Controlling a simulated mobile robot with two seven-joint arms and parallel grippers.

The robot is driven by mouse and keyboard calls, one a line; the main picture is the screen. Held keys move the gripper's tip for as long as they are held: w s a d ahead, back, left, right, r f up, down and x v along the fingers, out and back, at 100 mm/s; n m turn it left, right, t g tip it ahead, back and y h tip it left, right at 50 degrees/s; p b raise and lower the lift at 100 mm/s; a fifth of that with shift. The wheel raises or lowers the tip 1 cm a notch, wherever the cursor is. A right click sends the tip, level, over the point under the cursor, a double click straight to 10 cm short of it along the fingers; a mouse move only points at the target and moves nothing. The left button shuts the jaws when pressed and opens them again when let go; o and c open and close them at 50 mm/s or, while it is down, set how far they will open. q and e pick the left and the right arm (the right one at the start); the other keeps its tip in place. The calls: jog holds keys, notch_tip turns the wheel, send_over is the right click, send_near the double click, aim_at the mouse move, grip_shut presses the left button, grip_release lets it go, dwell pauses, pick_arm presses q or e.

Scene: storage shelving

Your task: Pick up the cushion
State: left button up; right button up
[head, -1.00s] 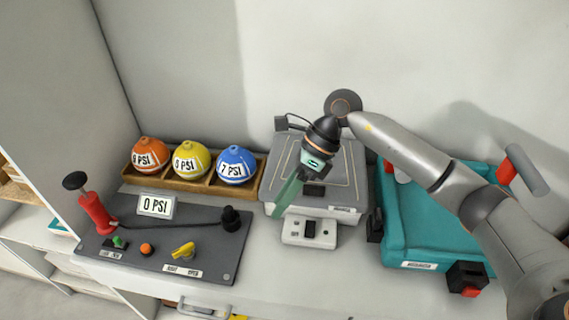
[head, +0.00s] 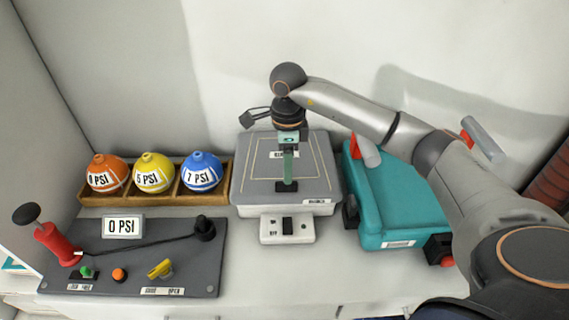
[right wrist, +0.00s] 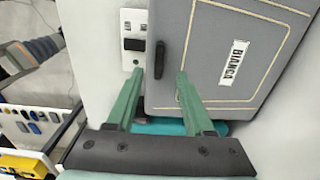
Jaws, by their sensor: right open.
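The cushion looks to be the grey pad with cream piping and a white BIANCA label (head: 318,172), lying on a low white base on the counter. In the right wrist view the cushion (right wrist: 205,70) fills the upper right, with a dark tab (right wrist: 160,60) at its edge. My right gripper (head: 288,184) points down over the cushion's front middle. It is open, with the dark tab between its green fingers (right wrist: 160,76) in the picture; I cannot tell whether they touch it. My left gripper is not in view.
A white switch box (head: 270,236) stands in front of the cushion. A teal case (head: 395,205) sits close on the right. A wooden tray (head: 150,198) with three PSI-marked balls and a grey pump panel (head: 130,265) are on the left. A wall is behind.

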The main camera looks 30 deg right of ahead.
notch_tip(320, 180, down, 5)
jog(key=shift+a+r, duration=0.1)
jog(key=shift+a, duration=0.05)
grip_shut()
dwell(0.4)
jog(key=shift+r, duration=0.1)
dwell(0.9)
